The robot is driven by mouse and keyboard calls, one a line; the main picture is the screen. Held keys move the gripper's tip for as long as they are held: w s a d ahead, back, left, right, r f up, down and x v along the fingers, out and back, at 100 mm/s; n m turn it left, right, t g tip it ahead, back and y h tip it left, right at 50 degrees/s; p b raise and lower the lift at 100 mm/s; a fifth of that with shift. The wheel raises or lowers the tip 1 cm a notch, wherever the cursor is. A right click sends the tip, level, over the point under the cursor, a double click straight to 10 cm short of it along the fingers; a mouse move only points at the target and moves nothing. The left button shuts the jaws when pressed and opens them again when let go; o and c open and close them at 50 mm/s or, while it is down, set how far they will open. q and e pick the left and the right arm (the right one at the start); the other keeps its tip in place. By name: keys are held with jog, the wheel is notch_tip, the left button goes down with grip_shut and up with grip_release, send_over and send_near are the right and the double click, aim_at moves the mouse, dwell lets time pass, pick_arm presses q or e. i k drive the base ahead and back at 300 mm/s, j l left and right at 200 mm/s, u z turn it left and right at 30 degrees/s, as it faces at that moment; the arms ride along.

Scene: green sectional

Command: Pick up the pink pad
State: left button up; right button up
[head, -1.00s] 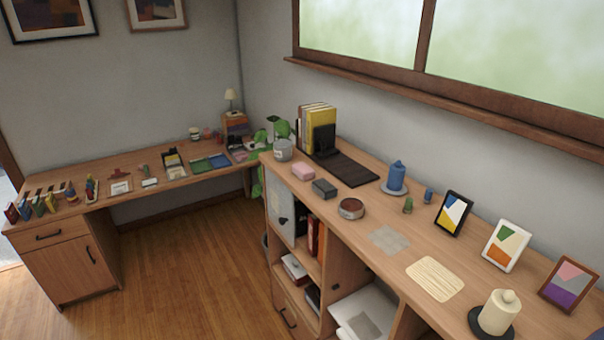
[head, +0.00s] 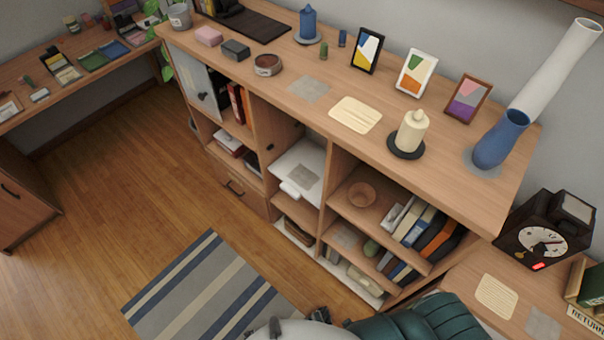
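A small pink block with rounded edges, which looks like the pink pad (head: 208,36), lies on the long wooden cabinet top near its far left end. A dark grey block (head: 235,49) of similar size lies just to its right, with a small gap. Nothing is on top of the pink pad. I cannot make out either gripper. A pale rounded shape with small dark parts (head: 320,314) shows at the bottom edge and may be part of my own body.
A grey pot (head: 179,17), a round brown tin (head: 268,65) and a black mat (head: 255,25) are near the pad. A dark green ribbed seat (head: 430,320) is at the bottom. A striped rug (head: 205,290) lies on open floor to the left.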

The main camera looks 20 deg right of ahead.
aim_at(209, 36)
jog(key=z, duration=0.95)
jog(key=j+z, duration=0.25)
jog(key=z, duration=0.15)
jog(key=i+j+z, duration=0.1)
jog(key=j+z, duration=0.15)
jog(key=z, duration=0.2)
jog(key=j+z, duration=0.25)
jog(key=z, duration=0.15)
jog(key=k+j+z, duration=0.1)
jog(key=z, duration=0.35)
jog(key=k+j+z, duration=0.1)
jog(key=j+z, duration=0.3)
jog(key=k+j+z, duration=0.2)
jog(key=j+z, duration=0.25)
jog(key=k+j+z, duration=0.25)
jog(key=z, duration=0.2)
jog(key=k+j+z, duration=0.15)
jog(key=k+z, duration=0.3)
jog(key=k+j+z, duration=0.1)
jog(key=z, duration=0.3)
jog(key=k, duration=0.1)
